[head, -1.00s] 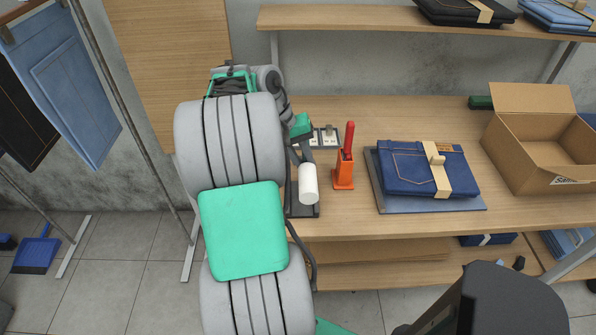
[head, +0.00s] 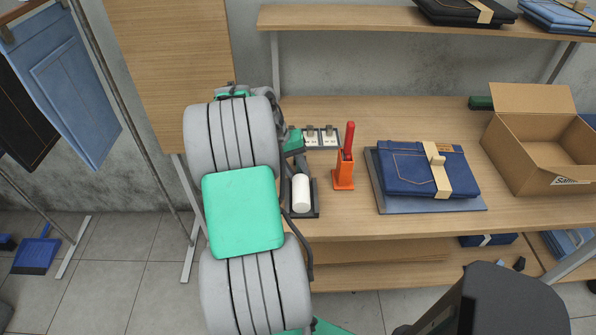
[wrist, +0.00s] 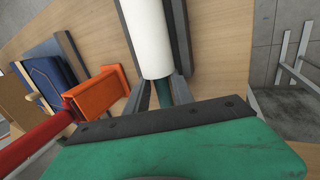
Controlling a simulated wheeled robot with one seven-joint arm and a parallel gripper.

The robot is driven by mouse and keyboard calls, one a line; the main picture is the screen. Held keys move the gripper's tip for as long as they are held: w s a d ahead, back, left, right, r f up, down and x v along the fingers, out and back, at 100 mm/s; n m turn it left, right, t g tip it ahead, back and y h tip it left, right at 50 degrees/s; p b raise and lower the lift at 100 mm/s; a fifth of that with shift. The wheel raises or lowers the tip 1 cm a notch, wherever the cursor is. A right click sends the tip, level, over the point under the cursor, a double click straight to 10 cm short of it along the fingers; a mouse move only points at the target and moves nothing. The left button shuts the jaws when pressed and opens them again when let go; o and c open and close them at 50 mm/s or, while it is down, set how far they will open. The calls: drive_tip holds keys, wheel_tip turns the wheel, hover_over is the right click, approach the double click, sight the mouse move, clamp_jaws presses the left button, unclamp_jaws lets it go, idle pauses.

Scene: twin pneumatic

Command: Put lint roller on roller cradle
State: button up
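The lint roller has a white cylinder (head: 301,193) and a teal handle (wrist: 163,94). In the wrist view its white cylinder (wrist: 148,38) points away from me. The roller cradle is a dark tray with raised sides (head: 316,199). In the wrist view its dark side (wrist: 180,38) runs beside the cylinder, and the cylinder lies between the two sides. I cannot tell whether the roller rests on the cradle or is just above it. My gripper (wrist: 162,82) is around the handle, one grey finger on each side, apparently shut on it. In the head view my arm hides the fingers.
An orange holder (head: 344,172) with a red-handled tool stands just right of the cradle. A switch panel (head: 321,139) is behind it. The bench's front edge (head: 400,226) is close.

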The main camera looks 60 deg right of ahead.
drive_tip(key=p+v, duration=0.3)
drive_tip(key=v, duration=0.9)
drive_tip(key=w+a+r+n+t+h, duration=0.1)
drive_tip(key=w+a+r+n+t, duration=0.2)
drive_tip(key=w+a, duration=0.65)
drive_tip(key=a+f+n+t+y, duration=0.1)
drive_tip(key=a+n, duration=0.4)
drive_tip(key=a, duration=1.1)
drive_tip(key=a+f+n+t+y, duration=0.1)
drive_tip(key=a+f+n+t, duration=0.1)
drive_tip(key=a, duration=1.4)
drive_tip(key=s+n+t, duration=0.1)
drive_tip(key=n, duration=0.1)
drive_tip(key=shift+n+t+y, duration=0.3)
drive_tip(key=shift+n+y, duration=0.1)
drive_tip(key=shift+a, duration=0.1)
